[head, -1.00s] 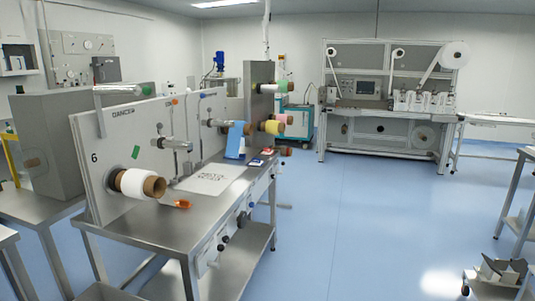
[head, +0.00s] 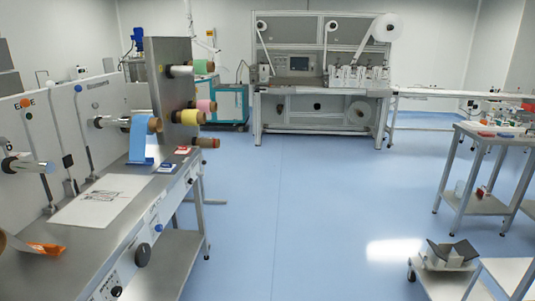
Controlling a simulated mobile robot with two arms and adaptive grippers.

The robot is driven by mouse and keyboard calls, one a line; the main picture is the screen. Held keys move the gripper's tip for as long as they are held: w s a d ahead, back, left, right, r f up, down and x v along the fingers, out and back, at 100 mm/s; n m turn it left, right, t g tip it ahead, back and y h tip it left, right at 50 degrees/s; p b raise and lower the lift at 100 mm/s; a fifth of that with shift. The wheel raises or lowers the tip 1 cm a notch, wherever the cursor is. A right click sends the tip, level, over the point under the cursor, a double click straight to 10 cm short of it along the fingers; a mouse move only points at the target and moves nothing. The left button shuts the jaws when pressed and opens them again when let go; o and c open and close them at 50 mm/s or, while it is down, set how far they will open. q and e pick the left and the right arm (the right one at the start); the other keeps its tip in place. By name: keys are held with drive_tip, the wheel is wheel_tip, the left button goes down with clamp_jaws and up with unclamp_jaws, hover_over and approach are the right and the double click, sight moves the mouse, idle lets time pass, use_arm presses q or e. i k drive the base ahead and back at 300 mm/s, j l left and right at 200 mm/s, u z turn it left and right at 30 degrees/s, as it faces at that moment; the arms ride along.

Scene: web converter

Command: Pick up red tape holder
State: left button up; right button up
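Several small red things are in the head view, and I cannot tell which is the red tape holder. Another red item (head: 482,192) is on the lower shelf of the right-hand table, next to a white object. A flat red item (head: 487,133) lies on that table's top. Neither of my grippers is in view.
The left bench (head: 150,205) carries a white sheet, an orange tool (head: 45,248) and rolls above. The right-hand table (head: 470,129) holds small items. A low cart (head: 450,262) stands at lower right. The blue floor (head: 300,215) between is clear. A large machine (head: 320,90) stands at the back.

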sight(182, 149)
drive_tip(key=i, duration=0.65)
drive_tip(key=i+u, duration=0.15)
drive_tip(key=i, duration=0.5)
drive_tip(key=i+l, duration=0.2)
drive_tip(key=i, duration=0.45)
